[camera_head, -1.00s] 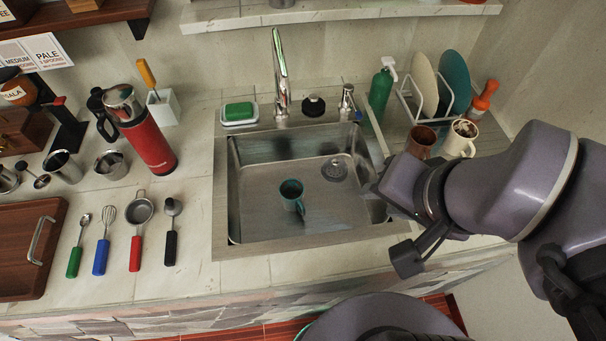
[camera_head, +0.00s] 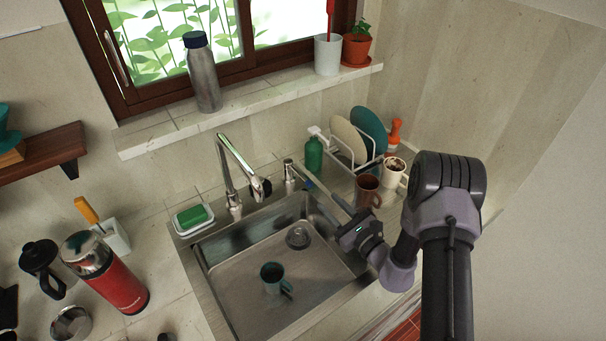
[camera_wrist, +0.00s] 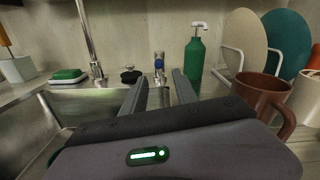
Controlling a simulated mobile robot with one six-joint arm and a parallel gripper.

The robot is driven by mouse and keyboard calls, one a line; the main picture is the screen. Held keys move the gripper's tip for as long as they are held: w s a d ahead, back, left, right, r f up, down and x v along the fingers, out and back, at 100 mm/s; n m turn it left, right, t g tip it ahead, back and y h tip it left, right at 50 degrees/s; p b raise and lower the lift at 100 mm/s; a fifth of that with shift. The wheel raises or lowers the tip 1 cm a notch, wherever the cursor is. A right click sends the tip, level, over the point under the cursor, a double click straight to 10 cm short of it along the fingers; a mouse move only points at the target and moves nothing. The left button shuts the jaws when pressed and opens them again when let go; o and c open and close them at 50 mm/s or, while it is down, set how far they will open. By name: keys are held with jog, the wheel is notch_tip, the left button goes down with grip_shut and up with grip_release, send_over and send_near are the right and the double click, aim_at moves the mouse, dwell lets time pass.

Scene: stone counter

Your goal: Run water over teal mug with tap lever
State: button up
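The small chrome tap lever (camera_head: 289,172) stands right of the spout. In the wrist view, the lever (camera_wrist: 158,64) has a blue band and appears between my fingers, beyond their tips. My gripper (camera_head: 314,190) reaches over the sink's right back corner toward the lever. Its fingers (camera_wrist: 160,84) are apart and empty; contact with the lever cannot be told.
A brown mug (camera_head: 367,190) and cream mug (camera_head: 393,172) stand close right of my gripper. A green soap bottle (camera_head: 314,155) and dish rack (camera_head: 352,160) stand behind it. The sink (camera_head: 240,300) has open room.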

jog(key=b, duration=0.2)
send_near(290, 165)
jog(key=x, duration=0.4)
jog(key=shift+w, duration=0.25)
grip_shut()
jog(key=shift+f, duration=0.1)
dwell(0.8)
